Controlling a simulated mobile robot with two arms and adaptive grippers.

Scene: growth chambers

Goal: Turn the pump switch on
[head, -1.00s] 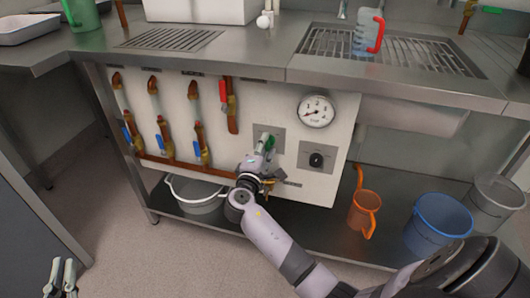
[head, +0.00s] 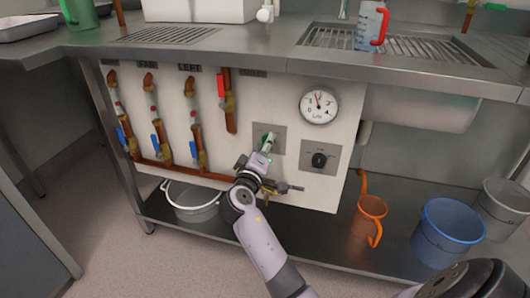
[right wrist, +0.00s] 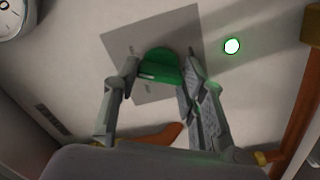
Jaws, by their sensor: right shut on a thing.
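The green pump switch knob (head: 266,137) sits on a grey plate (head: 278,131) on the white panel, left of a round dial gauge. My right gripper (head: 266,148) reaches up to it from below. In the right wrist view the green knob (right wrist: 160,64) lies between my right gripper's fingertips (right wrist: 159,76), which are shut on it. A round lamp (right wrist: 232,46) beside the plate glows green. The gauge (head: 318,105) has its needle pointing roughly upward. My left gripper is out of view.
A black knob (head: 319,160) on another grey plate is at the right. Pipes with blue-handled valves (head: 157,146) run along the panel's left. A grey bucket (head: 194,203), an orange jug (head: 370,217) and a blue bucket (head: 447,232) stand on the low shelf.

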